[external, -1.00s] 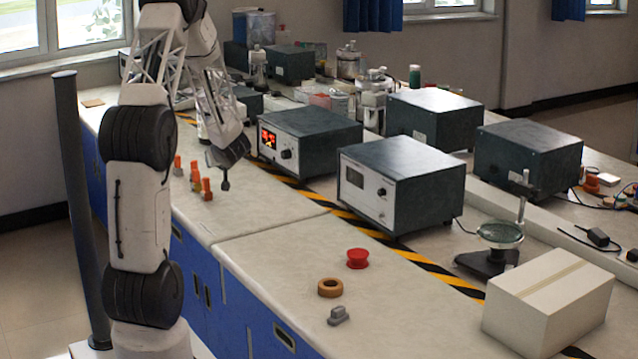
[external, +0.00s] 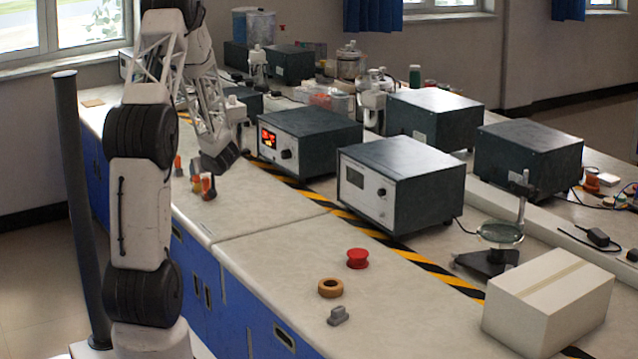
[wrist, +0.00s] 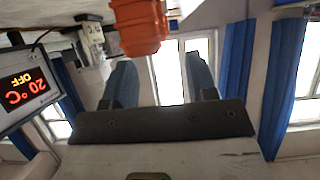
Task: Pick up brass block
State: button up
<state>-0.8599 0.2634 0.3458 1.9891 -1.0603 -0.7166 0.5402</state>
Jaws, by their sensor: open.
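Several small orange upright pieces stand on the near left bench, one at the back (external: 177,166), one in the middle (external: 195,183) and one at the front (external: 205,188). I cannot tell which, if any, is the brass block. My gripper (external: 210,185) is tilted down close to the front piece, partly covering it; contact cannot be told. In the wrist view, my gripper's two dark fingers (wrist: 162,80) are apart with nothing between them. An orange ribbed piece (wrist: 138,27) shows just beyond the fingertips, toward the top of that view.
A lit display box (external: 310,138) and another instrument (external: 400,185) stand right of my gripper, behind a striped strip. A red spool (external: 357,258), a tan ring (external: 330,288) and a grey piece (external: 338,316) lie on the nearer bench. Bench between is clear.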

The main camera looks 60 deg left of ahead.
aim_at(196, 180)
jog(key=shift+a+f, duration=0.15)
jog(key=shift+a, duration=0.15)
jog(key=shift+a+f, duration=0.1)
jog(key=shift+a, duration=0.05)
jog(key=shift+x, duration=2.4)
jog(key=shift+w, duration=0.1)
grip_shut()
